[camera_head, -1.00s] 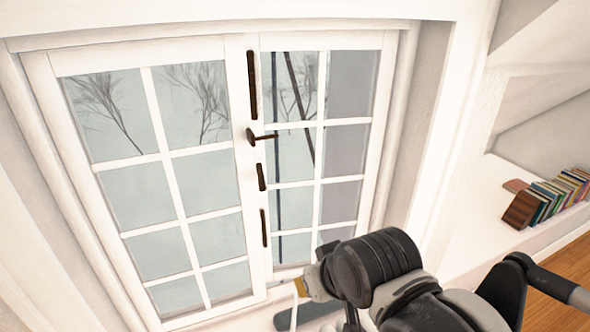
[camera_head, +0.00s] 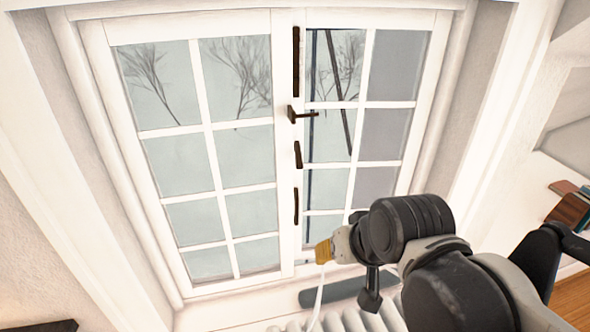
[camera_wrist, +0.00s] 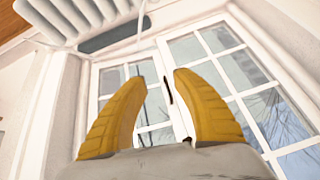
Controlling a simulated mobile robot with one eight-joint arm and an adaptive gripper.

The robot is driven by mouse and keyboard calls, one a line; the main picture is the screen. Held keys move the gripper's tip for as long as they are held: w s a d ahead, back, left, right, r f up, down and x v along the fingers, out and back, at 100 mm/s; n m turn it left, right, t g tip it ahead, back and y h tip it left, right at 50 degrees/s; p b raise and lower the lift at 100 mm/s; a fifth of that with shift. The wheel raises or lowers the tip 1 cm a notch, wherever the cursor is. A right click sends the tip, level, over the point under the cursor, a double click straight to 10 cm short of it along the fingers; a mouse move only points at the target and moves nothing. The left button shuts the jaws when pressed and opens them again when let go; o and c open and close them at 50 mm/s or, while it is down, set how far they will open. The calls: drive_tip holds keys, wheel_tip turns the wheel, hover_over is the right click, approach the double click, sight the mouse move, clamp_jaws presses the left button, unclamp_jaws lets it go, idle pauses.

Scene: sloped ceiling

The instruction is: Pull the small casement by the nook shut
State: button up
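The white-framed window shows a left casement (camera_head: 214,184) and a right casement (camera_head: 359,175), both with small panes. They meet at a middle post, and I see no clear gap, though I cannot tell whether either is fully closed. A dark lever handle (camera_head: 301,114) sticks out at the middle, with dark bar fittings above and below it. My gripper (camera_head: 323,252) is at the lower middle of the window, in front of the right casement's bottom corner. In the wrist view its yellow fingers (camera_wrist: 160,80) are spread with nothing between them; a dark fitting (camera_wrist: 168,90) shows beyond.
A white ribbed radiator (camera_head: 345,319) stands below the window, with a dark grey strip (camera_head: 345,290) just above it. A thin white cord hangs near my gripper. Books (camera_head: 572,208) lie on a white ledge at the right. My arm covers the lower right.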

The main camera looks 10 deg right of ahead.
drive_tip(key=w+f+m+g+y+b, duration=0.15)
drive_tip(key=w+m+y, duration=0.25)
drive_tip(key=w+m, duration=0.55)
drive_tip(key=w+f+m+y, duration=0.2)
drive_tip(key=w+m+y, duration=0.2)
drive_tip(key=w, duration=1)
drive_tip(key=w+d+f+m+t+y+b, duration=0.1)
drive_tip(key=w+d+f+m+y, duration=0.1)
drive_tip(key=d+f+m+y, duration=0.35)
drive_tip(key=w+d+f+m+t+y, duration=0.1)
drive_tip(key=w+d+f+m+y, duration=0.15)
drive_tip(key=d+f, duration=0.45)
drive_tip(key=b+x, duration=0.3)
drive_tip(key=x, duration=0.8)
drive_tip(key=shift+a+f, duration=0.35)
drive_tip(key=shift+a, duration=0.05)
drive_tip(key=shift+s+n, duration=0.1)
drive_tip(key=shift+n, duration=0.15)
clamp_jaws()
